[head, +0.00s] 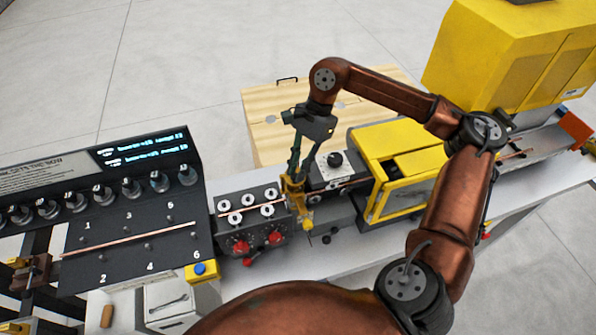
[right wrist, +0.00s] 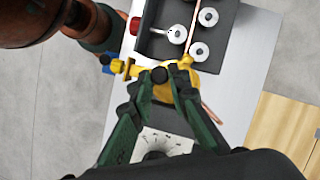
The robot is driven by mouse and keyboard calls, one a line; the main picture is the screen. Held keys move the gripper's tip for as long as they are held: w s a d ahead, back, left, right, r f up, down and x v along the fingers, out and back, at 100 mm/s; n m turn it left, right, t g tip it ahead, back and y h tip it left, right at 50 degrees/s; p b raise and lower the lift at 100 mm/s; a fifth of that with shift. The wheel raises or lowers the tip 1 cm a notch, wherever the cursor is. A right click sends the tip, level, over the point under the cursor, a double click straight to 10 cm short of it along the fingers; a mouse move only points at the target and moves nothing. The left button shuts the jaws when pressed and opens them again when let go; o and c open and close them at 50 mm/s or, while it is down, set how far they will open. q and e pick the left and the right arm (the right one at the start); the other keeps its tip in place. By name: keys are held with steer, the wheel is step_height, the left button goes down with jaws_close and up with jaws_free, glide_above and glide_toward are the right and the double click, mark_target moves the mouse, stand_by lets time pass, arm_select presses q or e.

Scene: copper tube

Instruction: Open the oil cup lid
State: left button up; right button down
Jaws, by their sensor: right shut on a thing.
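The yellow oil cup (head: 304,213) stands at the middle of the machine line, between the straightening rollers and the yellow-hooded unit. My right gripper (head: 293,177) reaches down onto its top from above. In the right wrist view, the green fingers of my right gripper (right wrist: 164,76) are closed around the cup's yellow top (right wrist: 163,92), which has a dark round knob on it. I cannot tell lid from cup body clearly, as the fingers cover part of it. A small blue-ended yellow fitting (right wrist: 116,66) sticks out beside it. My left gripper is not in view.
The roller block (head: 250,207) with red knobs is just left of the cup. A white dial plate (head: 333,168) with a black knob sits close on its right. The yellow-hooded unit (head: 388,148) stands further right. A copper tube (head: 130,240) runs across the black panel at left.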

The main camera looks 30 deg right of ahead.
mark_target(290, 178)
steer(key=m+b, duration=0.2)
steer(key=m+t, duration=0.1)
steer(key=shift+s+a+f+b, duration=0.3)
steer(key=shift+s+a+b, duration=0.05)
steer(key=shift+a+b, duration=0.05)
steer(key=m+b, duration=0.1)
steer(key=a+m+t, duration=0.1)
steer(key=m+b, duration=0.1)
steer(key=shift+s+a+r+m+t+b, duration=0.1)
steer(key=shift+s+a+m+t+b, duration=0.1)
steer(key=shift+s+m+t+b, duration=0.1)
steer(key=shift+a+r+m+t+b, duration=0.1)
steer(key=shift+a+m+t+b, duration=0.2)
steer(key=shift+m, duration=0.3)
steer(key=shift+a+m+t+b, duration=0.2)
steer(key=shift+m+b, duration=0.05)
steer(key=shift+m, duration=0.35)
steer(key=shift+w+a+m+t+h+b, duration=0.1)
steer(key=shift+a+m+t+h+b, duration=0.2)
steer(key=shift+m, duration=0.55)
steer(key=shift+w+a+m+t+h+b, duration=0.1)
steer(key=shift+a+m+h, duration=0.25)
steer(key=shift+m, duration=0.5)
steer(key=c, duration=1.8)
jaws_free()
